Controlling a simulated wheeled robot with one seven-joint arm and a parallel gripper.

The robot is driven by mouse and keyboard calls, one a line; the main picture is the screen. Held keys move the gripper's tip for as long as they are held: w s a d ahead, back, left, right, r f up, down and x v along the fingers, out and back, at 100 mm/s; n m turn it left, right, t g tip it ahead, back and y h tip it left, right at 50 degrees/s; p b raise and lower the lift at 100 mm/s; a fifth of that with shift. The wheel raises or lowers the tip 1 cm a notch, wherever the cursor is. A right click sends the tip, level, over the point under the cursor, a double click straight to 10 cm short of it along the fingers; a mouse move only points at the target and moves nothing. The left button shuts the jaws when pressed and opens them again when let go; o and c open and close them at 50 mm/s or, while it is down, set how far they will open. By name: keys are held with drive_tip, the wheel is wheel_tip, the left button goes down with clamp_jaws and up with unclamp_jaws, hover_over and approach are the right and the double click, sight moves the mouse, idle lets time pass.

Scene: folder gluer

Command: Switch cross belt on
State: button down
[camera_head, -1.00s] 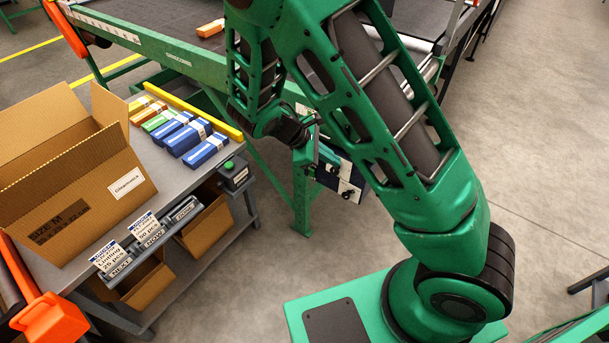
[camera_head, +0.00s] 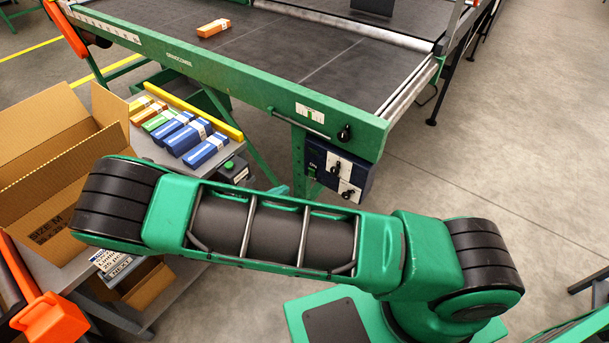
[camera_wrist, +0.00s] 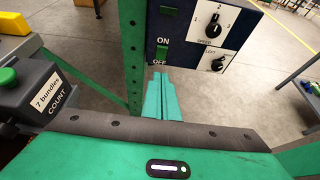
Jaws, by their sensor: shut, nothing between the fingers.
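The dark blue control box (camera_head: 338,172) hangs under the front corner of the green-framed conveyor belt (camera_head: 300,60). In the wrist view, the control box (camera_wrist: 180,12) shows a dark rocker switch (camera_wrist: 162,53) between the labels ON and OFF. Right of it are two black knobs on white plates, a speed knob (camera_wrist: 212,29) and a lower knob (camera_wrist: 218,64). My gripper (camera_wrist: 158,77) is shut and empty, its tips just below the OFF label in the picture. Whether they touch the box I cannot tell. In the head view my arm hides most of the gripper.
A green leg (camera_wrist: 132,45) stands just left of the gripper. A count box with a green button (camera_wrist: 40,92) is further left. An open carton (camera_head: 60,150) and several small packs (camera_head: 183,135) are on the grey table.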

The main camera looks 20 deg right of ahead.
approach(311, 171)
drive_tip(key=x, duration=0.5)
drive_tip(key=shift+s+a+f, duration=0.1)
drive_tip(key=shift+a+f, duration=0.1)
drive_tip(key=shift+f, duration=0.2)
drive_tip(key=shift+w+d, duration=0.4)
drive_tip(key=shift+d, duration=0.15)
